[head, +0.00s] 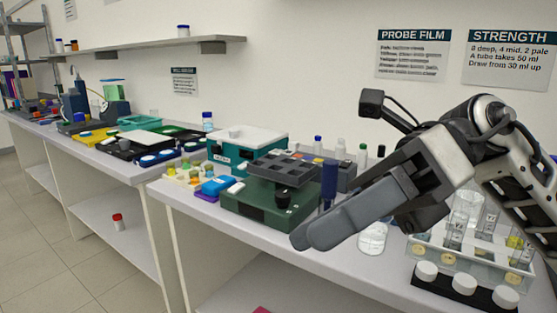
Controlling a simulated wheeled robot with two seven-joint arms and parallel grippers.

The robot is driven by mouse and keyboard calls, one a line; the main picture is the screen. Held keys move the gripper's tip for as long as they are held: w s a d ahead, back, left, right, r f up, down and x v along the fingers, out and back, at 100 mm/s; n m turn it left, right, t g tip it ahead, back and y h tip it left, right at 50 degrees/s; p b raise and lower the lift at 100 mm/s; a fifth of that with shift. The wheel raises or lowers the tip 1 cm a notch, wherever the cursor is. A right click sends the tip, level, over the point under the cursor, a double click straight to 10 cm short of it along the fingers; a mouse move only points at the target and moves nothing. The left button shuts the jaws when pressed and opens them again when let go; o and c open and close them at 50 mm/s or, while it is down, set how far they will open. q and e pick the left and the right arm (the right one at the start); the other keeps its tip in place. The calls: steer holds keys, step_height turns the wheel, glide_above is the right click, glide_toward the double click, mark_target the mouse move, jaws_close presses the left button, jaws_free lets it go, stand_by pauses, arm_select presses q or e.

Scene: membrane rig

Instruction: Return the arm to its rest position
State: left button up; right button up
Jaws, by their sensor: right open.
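My right arm comes in from the right edge, high over the bench. Its gripper (308,234) points down and to the left, in front of the bench (330,268), and is open and empty. Its fingers are seen nearly side-on, so they overlap and the gap hardly shows. They hide a strip of the bench behind them, close to the right of a dark green device (258,214). The fingers look apart from the device. My left gripper is not in view.
A clear rack (420,250) with tubes stands under my right forearm, behind a black strip with white caps (464,287). A teal and white box (248,147) is farther back. The bench's front strip is mostly bare.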

steer(key=w+f+m+t+y, duration=0.1)
steer(key=w+m+t+y, duration=0.55)
steer(key=m+y, duration=0.7)
steer(key=w+d+f+m+t+h, duration=0.25)
steer(key=f+m+t+h, duration=0.55)
steer(key=m, duration=0.4)
steer(key=w+d+f+m+t+h, duration=0.25)
steer(key=f+m+t+h, duration=0.3)
steer(key=m+t, duration=0.6)
steer(key=s+d+f+m+g+h, duration=0.1)
steer(key=s+f+m+g+h, duration=0.2)
steer(key=f, duration=0.6)
steer(key=s+d+f+m+g+h, duration=0.2)
steer(key=s+f, duration=0.4)
steer(key=f, duration=0.3)
steer(key=s+d+f+m+g+h+p, duration=0.1)
steer(key=s+f+m+g+h, duration=0.3)
steer(key=f, duration=0.6)
steer(key=shift+s+d+m, duration=0.2)
steer(key=shift+d+m, duration=0.1)
steer(key=shift+m, duration=0.9)
